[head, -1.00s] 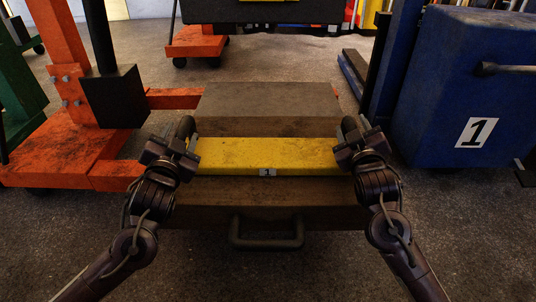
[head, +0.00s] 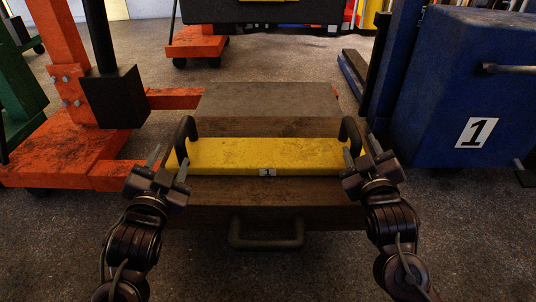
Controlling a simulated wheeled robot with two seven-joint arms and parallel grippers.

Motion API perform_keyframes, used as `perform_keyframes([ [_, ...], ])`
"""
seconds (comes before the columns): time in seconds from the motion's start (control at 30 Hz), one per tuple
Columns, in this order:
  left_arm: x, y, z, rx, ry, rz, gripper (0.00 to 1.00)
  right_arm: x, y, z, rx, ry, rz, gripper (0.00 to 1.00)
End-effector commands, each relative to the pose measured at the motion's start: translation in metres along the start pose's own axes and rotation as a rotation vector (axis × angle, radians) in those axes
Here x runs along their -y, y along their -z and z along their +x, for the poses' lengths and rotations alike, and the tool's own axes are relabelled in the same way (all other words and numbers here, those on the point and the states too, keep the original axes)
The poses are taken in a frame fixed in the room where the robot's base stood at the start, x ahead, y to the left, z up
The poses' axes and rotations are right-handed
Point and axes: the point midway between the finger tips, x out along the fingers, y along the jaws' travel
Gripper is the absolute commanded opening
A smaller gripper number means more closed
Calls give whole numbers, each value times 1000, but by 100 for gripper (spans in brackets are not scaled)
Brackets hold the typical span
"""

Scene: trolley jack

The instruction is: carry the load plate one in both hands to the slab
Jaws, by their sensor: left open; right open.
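The load plate one (head: 264,152) is a yellow bar with a small "1" label on its front edge. It lies in the middle of the head view on a brown block. Dark handles stand at its left end (head: 185,135) and right end (head: 350,132). My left gripper (head: 167,163) is open and empty, in front of and beside the left handle. My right gripper (head: 369,153) is open and empty, in front of and beside the right handle. I cannot tell for sure which surface is the slab; a flat grey-brown slab (head: 265,98) lies just behind the plate.
The brown block (head: 265,192) has a dark front handle (head: 266,240). An orange steel frame (head: 75,150) stands at the left. A blue box (head: 470,90) marked "1" stands at the right. An orange wheeled base (head: 195,43) is at the back. Floor is bare in front on both sides.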

Motion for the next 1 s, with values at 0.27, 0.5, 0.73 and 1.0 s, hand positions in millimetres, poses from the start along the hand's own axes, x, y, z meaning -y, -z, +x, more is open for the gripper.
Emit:
perform_keyframes([
  [0.27, 0, 0, 0, 0, 0, 0, 45, 0, 0, -37, 0, 1, 0, 45],
  [0.5, 0, 0, 0, 0, 0, 0, 45, 0, 0, -42, -1, -1, -1, 45],
  [0.73, 0, 0, 0, 0, 0, 0, 45, 0, 0, -41, -1, 0, -1, 45],
  [1.0, 11, 65, -6, -138, -11, -62, 45, -21, 63, -47, -135, -19, 57, 45],
])
